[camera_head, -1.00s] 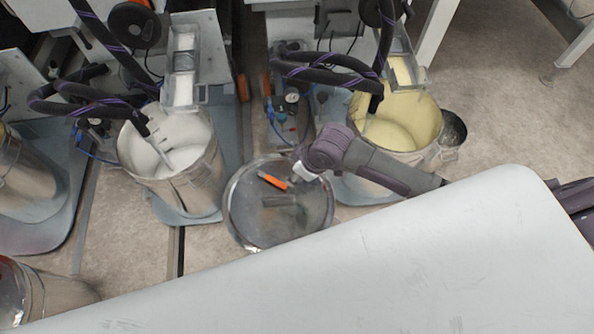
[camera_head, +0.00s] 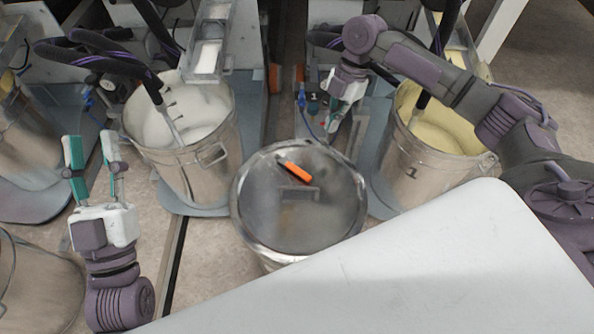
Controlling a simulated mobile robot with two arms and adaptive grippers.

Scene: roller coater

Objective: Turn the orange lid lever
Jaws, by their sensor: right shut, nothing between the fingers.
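The orange lid lever (camera_head: 296,171) lies on top of a round steel lid (camera_head: 262,205), slanting down to the right. The lid sits on a metal drum in the middle of the view. My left gripper (camera_head: 90,150) points up at the left, its two fingers apart and empty, well away from the lid. My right gripper (camera_head: 335,122) hangs above and right of the lever, beyond the lid's far edge, apart from the lever. It is shut with nothing seen in it; its fingertips are small in the view.
An open drum of white paint (camera_head: 205,170) stands left of the lid, and one of yellow paint (camera_head: 425,175) stands right. Dark hoses (camera_head: 95,62) hang over them. A large pale surface (camera_head: 400,280) fills the lower right. Another drum (camera_head: 35,285) is at lower left.

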